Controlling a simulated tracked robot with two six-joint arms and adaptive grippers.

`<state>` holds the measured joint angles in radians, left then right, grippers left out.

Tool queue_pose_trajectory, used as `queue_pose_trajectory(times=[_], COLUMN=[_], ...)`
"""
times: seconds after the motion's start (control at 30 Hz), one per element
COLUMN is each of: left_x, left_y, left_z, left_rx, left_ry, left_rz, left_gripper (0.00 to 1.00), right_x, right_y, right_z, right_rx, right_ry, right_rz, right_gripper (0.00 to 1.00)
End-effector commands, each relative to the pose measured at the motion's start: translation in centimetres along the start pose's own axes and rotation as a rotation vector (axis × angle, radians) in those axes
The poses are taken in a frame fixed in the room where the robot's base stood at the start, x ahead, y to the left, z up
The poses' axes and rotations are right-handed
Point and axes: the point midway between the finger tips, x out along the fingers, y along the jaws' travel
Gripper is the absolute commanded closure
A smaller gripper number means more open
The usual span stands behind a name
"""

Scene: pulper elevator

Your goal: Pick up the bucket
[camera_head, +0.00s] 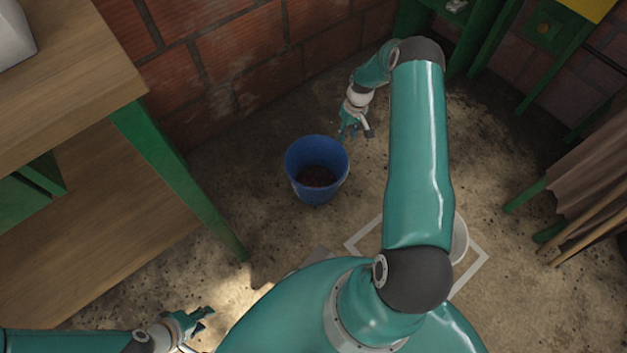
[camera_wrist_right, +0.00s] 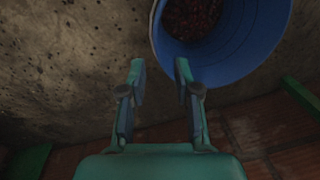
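The blue bucket (camera_head: 302,160) stands upright on the floor near the brick wall, with dark reddish contents inside. It also shows in the right wrist view (camera_wrist_right: 236,60). My right gripper (camera_head: 355,132) is beside the bucket's rim at its upper right in the head view. In the right wrist view it is open (camera_wrist_right: 160,66), its fingers apart with nothing held. One fingertip overlaps the bucket's edge there and the other is outside it; contact cannot be told. My left gripper (camera_head: 204,319) is at the bottom left, far from the bucket, and looks open and empty.
A wooden table with a green leg (camera_head: 165,165) stands to the left. A brick wall (camera_head: 240,65) is behind the bucket. Green frames (camera_head: 490,45) stand at the upper right. A white square outline (camera_head: 470,275) and a partly hidden pale round object (camera_head: 459,240) are on the floor.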

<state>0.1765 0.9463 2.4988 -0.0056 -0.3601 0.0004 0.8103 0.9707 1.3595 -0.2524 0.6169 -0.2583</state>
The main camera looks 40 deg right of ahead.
Motion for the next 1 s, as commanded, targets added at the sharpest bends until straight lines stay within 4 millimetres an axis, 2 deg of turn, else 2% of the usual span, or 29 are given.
queue_pose_trajectory(times=[0.03, 0.1, 0.3, 0.4, 0.67, 0.87, 1.0], left_x=[0.6, 1.1, 2.3, 2.6, 3.2, 4.9, 5.3], left_y=[-0.2, -0.4, -0.8, -0.9, -1.1, -1.8, -1.9], left_z=[0.0, 0.0, 0.0, 0.0, 0.0, 0.0, 0.0], left_rx=[0.000, 0.000, 0.000, 0.000, 0.000, 0.000, 0.000], left_ry=[0.000, 0.000, 0.000, 0.000, 0.000, 0.000, 0.000], left_rz=[0.000, 0.000, 0.000, 0.000, 0.000, 0.000, 0.000], left_gripper=[0.65, 0.65, 0.65, 0.65, 0.65, 0.65, 0.65], right_x=[1.6, 3.2, 7.1, 8.2, 9.7, 12.6, 13.9], right_y=[0.0, 0.0, 0.0, -0.1, -0.1, 0.0, 0.0], right_z=[0.1, 0.1, 0.0, 0.0, -0.1, -0.2, -0.2], right_rx=[0.000, 0.001, 0.002, 0.001, 0.000, 0.000, -0.001], right_ry=[-0.003, -0.004, -0.001, -0.001, 0.000, -0.001, 0.000], right_rz=[-0.002, -0.002, -0.002, -0.001, -0.001, -0.002, -0.001], right_gripper=[0.68, 0.68, 0.68, 0.68, 0.68, 0.68, 0.68])
